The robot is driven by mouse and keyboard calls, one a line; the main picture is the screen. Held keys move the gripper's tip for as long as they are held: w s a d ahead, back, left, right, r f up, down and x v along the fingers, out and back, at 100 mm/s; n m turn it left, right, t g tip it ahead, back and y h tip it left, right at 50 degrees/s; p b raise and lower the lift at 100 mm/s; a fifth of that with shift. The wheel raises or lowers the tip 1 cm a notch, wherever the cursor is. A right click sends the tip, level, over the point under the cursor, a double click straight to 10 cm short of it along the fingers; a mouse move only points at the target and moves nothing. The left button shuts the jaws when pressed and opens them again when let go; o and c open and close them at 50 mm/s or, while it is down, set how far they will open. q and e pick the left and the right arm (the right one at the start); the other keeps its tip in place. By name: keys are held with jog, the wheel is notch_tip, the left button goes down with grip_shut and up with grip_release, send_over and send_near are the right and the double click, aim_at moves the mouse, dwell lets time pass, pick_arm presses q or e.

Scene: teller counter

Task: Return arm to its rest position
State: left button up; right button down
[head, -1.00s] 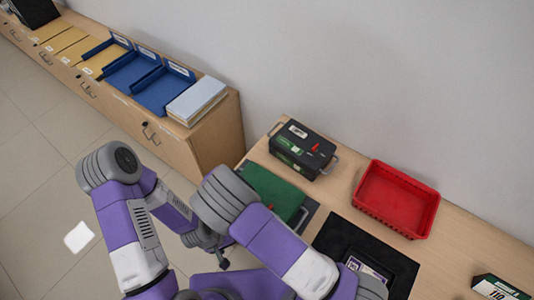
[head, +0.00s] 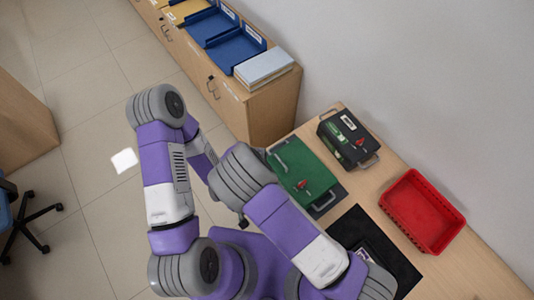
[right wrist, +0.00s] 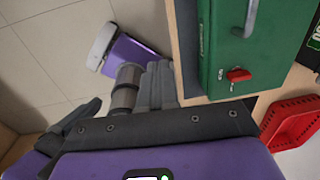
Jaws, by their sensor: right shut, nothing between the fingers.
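My right gripper (right wrist: 157,85) shows in the right wrist view as dark fingers that look closed together, with nothing held. It hangs beside the green box (right wrist: 244,45), over the edge of the counter. In the head view my right arm (head: 290,235) is bent at the elbow, and its gripper is not clear behind it. My left arm (head: 166,185) is folded upward on the left. Its forearm runs behind my right elbow, so I cannot make out its gripper.
The green box (head: 300,170), a black box (head: 348,138), a red tray (head: 423,212) and a black mat (head: 385,245) are on the counter (head: 385,180). A low cabinet (head: 263,112) holds blue trays (head: 233,52). Open floor (head: 80,120) lies left.

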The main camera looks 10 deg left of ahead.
jog(key=shift+a, duration=0.1)
